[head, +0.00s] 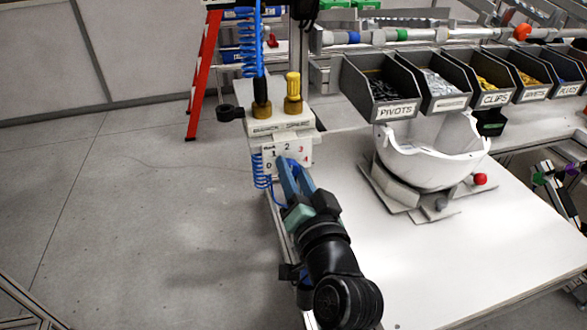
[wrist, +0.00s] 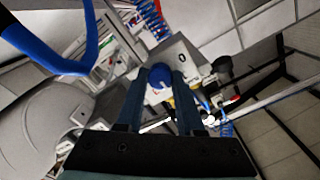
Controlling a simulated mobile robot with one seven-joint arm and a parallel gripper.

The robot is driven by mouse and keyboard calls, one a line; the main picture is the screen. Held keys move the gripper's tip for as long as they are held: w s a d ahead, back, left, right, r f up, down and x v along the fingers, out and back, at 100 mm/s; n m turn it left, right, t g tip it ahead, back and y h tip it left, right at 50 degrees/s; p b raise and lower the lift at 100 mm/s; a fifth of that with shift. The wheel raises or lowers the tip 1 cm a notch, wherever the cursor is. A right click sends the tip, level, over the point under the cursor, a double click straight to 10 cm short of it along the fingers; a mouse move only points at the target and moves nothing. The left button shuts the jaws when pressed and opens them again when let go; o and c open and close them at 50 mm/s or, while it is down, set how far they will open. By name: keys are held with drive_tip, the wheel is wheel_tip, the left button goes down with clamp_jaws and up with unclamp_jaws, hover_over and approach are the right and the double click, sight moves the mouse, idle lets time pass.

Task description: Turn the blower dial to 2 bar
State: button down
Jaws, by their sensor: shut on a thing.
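The blower dial has a blue round knob (wrist: 158,87), seen between my fingers in the wrist view. In the head view its white scale plate (head: 271,156) carries the numbers 0, 1, 2, 3 and 4, with 3 and 4 in red. My gripper (head: 288,165) reaches the front of the plate and is shut on the knob; its fingertips also show in the wrist view (wrist: 159,76). My fingers cover the knob in the head view, so I cannot tell which number its pointer faces.
Above the plate is a block with a yellow-topped brass fitting (head: 293,93) and a blue coiled hose (head: 259,60). A white helmet shell (head: 430,155) sits in a fixture to the right. Labelled part bins (head: 375,88) line the bench's back. The front bench top is clear.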

drive_tip(key=shift+f, duration=0.1)
idle(0.3)
drive_tip(key=c, duration=0.5)
unclamp_jaws()
drive_tip(key=shift+s, duration=0.1)
drive_tip(key=b+v, duration=0.2)
drive_tip(key=v, duration=1.1)
wheel_tip(320, 180, up, 20)
drive_tip(key=w+a+n+t+h+p, duration=0.1)
drive_tip(key=w+n+t+p, duration=0.2)
drive_tip(key=t+p, duration=0.1)
drive_tip(key=s+a+r+t+h+p, duration=0.1)
drive_tip(key=s+r+t, duration=0.1)
drive_tip(key=r, duration=0.5)
drive_tip(key=s+r+n+t+h+p, duration=0.1)
drive_tip(key=s+r+t, duration=0.1)
drive_tip(key=r, duration=0.6)
drive_tip(key=s+a+r+t+h+p, duration=0.1)
drive_tip(key=s+r+t+p, duration=0.1)
drive_tip(key=r, duration=0.6)
drive_tip(key=shift+s+a+n+h, duration=0.3)
drive_tip(key=shift+s, duration=0.55)
